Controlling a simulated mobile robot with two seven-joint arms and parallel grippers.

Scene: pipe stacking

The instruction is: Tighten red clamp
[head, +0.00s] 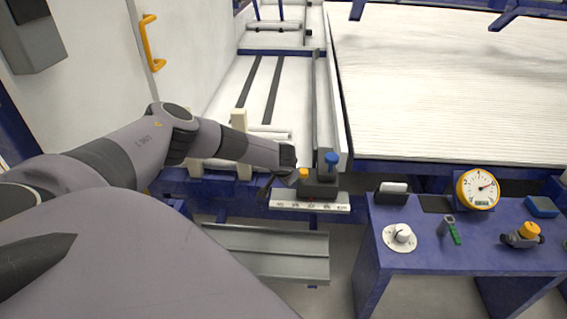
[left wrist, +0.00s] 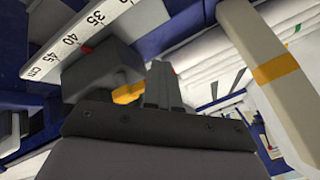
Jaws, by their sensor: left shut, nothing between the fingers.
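My left gripper (head: 290,178) reaches in from the left to the clamp block at the front edge of the rack. In the left wrist view its fingers (left wrist: 162,84) are together and hold nothing. I cannot tell whether the fingertips touch anything. My right gripper is not in view.
A white ruler (head: 285,206) runs along the front of the block and also shows close in the left wrist view (left wrist: 70,41). Cream posts (head: 243,170) stand left of the gripper. The blue table (head: 375,262) at right holds a yellow dial gauge (head: 478,189) and small tools.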

